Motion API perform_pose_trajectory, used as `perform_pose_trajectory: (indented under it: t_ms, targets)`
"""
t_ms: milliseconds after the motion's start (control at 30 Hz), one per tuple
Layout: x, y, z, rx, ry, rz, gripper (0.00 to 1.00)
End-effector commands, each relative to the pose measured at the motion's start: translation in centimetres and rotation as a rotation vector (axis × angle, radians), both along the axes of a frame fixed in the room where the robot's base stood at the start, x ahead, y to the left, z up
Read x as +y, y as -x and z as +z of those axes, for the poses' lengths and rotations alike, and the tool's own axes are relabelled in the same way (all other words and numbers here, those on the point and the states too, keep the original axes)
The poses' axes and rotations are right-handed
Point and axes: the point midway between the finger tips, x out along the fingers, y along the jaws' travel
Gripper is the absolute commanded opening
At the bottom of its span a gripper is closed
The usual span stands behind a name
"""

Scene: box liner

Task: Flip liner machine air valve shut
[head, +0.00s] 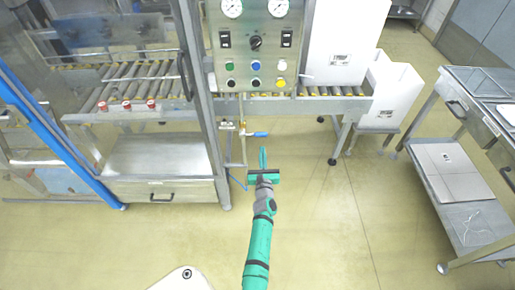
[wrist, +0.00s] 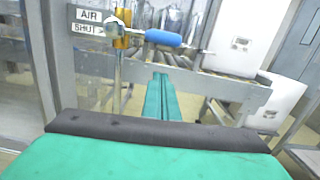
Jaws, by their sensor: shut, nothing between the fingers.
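The air valve is a brass body (wrist: 122,40) on a thin vertical pipe, with a blue-sleeved lever handle (wrist: 163,38) pointing right, roughly level. In the head view the blue handle (head: 261,134) sticks out to the right of the pipe below the control panel. A label reading AIR and SHUT (wrist: 88,22), with an arrow, is left of the valve. My gripper (head: 263,150) is shut and empty, its teal fingers pointing forward. In the wrist view the fingertips (wrist: 160,78) appear below the blue handle, apparently apart from it.
The control panel (head: 254,47) with gauges and buttons is above the valve. A roller conveyor (head: 330,103) runs behind it. A glass-doored machine frame (head: 205,120) stands close on the left. White boxes (head: 385,100) and a steel cart (head: 450,190) are at right. Floor between is clear.

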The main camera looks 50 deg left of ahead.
Motion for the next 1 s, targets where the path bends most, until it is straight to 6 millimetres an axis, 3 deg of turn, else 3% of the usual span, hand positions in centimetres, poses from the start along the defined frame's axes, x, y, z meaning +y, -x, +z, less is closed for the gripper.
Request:
perform_pose_trajectory:
  t_ms: [400, 600, 1000]
  targets:
    - [-5.0, 3.8, -0.5, 0.003, 0.002, -0.001, 0.00]
    - [-6.6, 5.1, -0.5, 0.002, 0.001, 0.001, 0.00]
    - [-7.1, 5.5, -0.5, 0.002, 0.000, 0.002, 0.00]
